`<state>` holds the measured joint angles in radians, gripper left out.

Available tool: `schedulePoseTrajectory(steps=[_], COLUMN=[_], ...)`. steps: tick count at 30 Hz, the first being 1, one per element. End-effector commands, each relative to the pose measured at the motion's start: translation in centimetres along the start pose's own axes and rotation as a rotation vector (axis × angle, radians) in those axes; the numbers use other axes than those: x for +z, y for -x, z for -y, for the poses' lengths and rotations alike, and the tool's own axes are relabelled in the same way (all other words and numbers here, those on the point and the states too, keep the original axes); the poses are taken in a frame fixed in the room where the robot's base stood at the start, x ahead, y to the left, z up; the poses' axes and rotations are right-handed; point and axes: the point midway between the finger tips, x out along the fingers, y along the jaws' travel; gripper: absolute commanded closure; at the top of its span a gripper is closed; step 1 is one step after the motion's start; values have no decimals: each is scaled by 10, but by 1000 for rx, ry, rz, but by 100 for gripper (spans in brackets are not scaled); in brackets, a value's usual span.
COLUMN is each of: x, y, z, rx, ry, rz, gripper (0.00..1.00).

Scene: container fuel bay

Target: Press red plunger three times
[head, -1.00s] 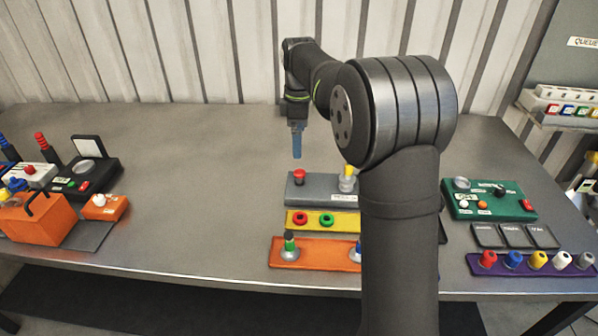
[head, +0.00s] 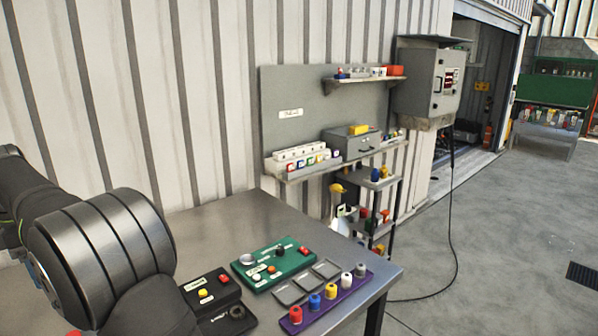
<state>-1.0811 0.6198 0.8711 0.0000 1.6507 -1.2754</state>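The head view now looks toward the right end of the metal table (head: 215,222). The grey block with the red-topped plunger, seen a second ago, is out of this view. My arm fills the lower left, and its end with my gripper is not visible. Other red parts show: a red button (head: 224,278) on a black box (head: 208,295), a red button (head: 304,251) on a green panel (head: 290,267), and a red peg (head: 296,314) on a purple strip (head: 335,308).
Behind the table are a grey pegboard (head: 290,90) with loaded shelves, and a grey wall cabinet (head: 428,80) with a hanging cable. Concrete floor lies to the right.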

Motion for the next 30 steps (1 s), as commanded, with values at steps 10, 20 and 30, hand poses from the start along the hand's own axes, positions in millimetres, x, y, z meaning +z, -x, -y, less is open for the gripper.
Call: schedulePoseTrajectory(steps=[10,20,30], x=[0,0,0], y=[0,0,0], z=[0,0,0], rx=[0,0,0], ry=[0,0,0], rz=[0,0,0], gripper=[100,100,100])
